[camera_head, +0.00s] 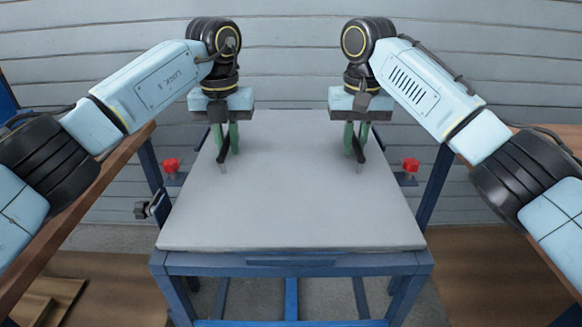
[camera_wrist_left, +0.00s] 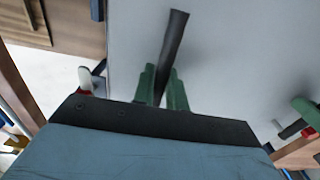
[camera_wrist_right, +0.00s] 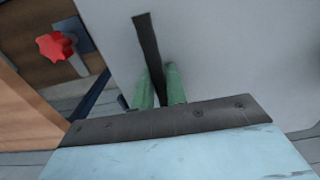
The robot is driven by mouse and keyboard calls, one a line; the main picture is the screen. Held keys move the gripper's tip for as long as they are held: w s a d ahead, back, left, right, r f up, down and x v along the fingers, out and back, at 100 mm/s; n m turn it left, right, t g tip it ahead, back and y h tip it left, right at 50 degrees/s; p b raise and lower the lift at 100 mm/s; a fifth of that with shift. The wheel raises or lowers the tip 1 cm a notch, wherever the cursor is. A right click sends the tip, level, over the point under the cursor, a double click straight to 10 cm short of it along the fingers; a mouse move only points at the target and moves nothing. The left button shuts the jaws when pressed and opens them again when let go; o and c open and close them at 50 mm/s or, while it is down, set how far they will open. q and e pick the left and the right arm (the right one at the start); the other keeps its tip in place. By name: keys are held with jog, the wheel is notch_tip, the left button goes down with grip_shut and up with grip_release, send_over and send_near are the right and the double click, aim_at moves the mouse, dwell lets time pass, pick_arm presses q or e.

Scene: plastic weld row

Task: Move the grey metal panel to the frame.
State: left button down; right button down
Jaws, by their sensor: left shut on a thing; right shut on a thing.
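The grey metal panel (camera_head: 290,200) is a large flat sheet lying level over the blue frame (camera_head: 290,262), covering its top. It appears to rest on it, but contact underneath is hidden. My left gripper (camera_head: 227,138) has its green fingers shut on a black handle bar (camera_wrist_left: 172,48) at the panel's left side. My right gripper (camera_head: 354,138) is shut on a matching black handle bar (camera_wrist_right: 150,48) at the right side. The panel also fills much of the left wrist view (camera_wrist_left: 235,50) and the right wrist view (camera_wrist_right: 235,60).
Red clamp knobs stand beside the frame, left (camera_head: 171,164) and right (camera_head: 410,165). A dark clamp (camera_head: 150,207) sits at the frame's left front. Wooden tables flank it, left (camera_head: 75,200) and right (camera_head: 555,145). A grey slatted wall (camera_head: 290,50) is behind.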

pick_arm(q)
jog(key=c, duration=1.4)
grip_release()
pick_arm(e)
jog(key=c, duration=1.4)
grip_release()
pick_arm(q)
notch_tip(320, 180, up, 12)
pick_arm(e)
notch_tip(320, 180, up, 12)
